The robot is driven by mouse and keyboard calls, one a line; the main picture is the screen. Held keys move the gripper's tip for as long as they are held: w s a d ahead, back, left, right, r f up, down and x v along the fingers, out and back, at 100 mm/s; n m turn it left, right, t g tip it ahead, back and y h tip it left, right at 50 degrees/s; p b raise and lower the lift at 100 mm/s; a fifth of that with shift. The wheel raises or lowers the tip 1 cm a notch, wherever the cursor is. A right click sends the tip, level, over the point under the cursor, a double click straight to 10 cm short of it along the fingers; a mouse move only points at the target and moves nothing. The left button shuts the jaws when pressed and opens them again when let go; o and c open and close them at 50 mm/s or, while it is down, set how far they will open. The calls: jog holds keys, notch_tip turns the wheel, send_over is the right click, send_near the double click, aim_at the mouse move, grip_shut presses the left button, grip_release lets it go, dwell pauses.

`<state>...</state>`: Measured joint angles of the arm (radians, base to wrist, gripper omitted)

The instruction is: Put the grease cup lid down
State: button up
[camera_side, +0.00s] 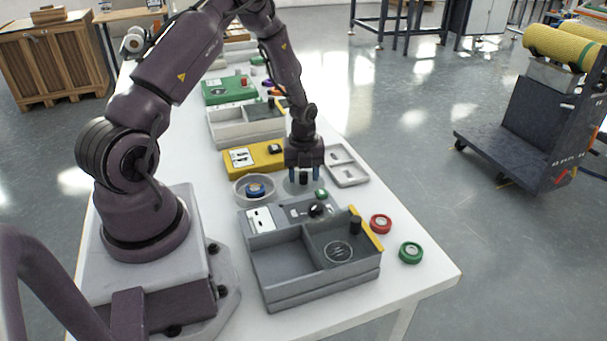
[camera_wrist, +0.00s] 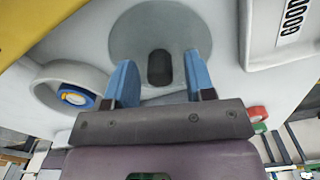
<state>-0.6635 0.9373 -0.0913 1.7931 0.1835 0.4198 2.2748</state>
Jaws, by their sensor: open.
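The grease cup lid is a translucent grey disc (camera_wrist: 130,38) with a black knob (camera_wrist: 160,68). It appears to lie flat on the white table; in the side view the black knob (camera_side: 304,179) shows under my gripper. My gripper (camera_side: 304,176) is open, its blue fingers pointing down. In the wrist view the fingertips (camera_wrist: 158,80) stand on either side of the knob, with a gap to each side. The round grey cup (camera_side: 238,191) stands uncovered left of the lid, with a blue ring-shaped part (camera_side: 256,190) inside. The cup also shows in the wrist view (camera_wrist: 42,88).
A grey compartment box (camera_side: 284,284) stands in front. A yellow box (camera_side: 236,163) is behind the cup, and a shallow tray (camera_side: 362,178) marked GOOD is right of the lid. Red (camera_side: 380,224) and green (camera_side: 411,252) rolls lie near the right edge.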

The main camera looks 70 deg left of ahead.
aim_at(304, 173)
jog(key=d+r+n+t+y, duration=0.1)
jog(key=d+r+n, duration=0.2)
jog(key=r, duration=0.8)
jog(key=d+r+n, duration=0.2)
jog(key=d+r, duration=0.2)
jog(key=r, duration=0.7)
jog(key=s+d+r+n+t+h, duration=0.1)
jog(key=s+d+r+n+t, duration=0.3)
jog(key=s+d+r+n, duration=0.7)
jog(key=s+d+n, duration=0.3)
jog(key=d+n, duration=0.1)
jog(key=n, duration=0.1)
jog(key=shift+d+r+t, duration=0.2)
jog(key=shift+r+t, duration=0.1)
jog(key=shift+r, duration=0.1)
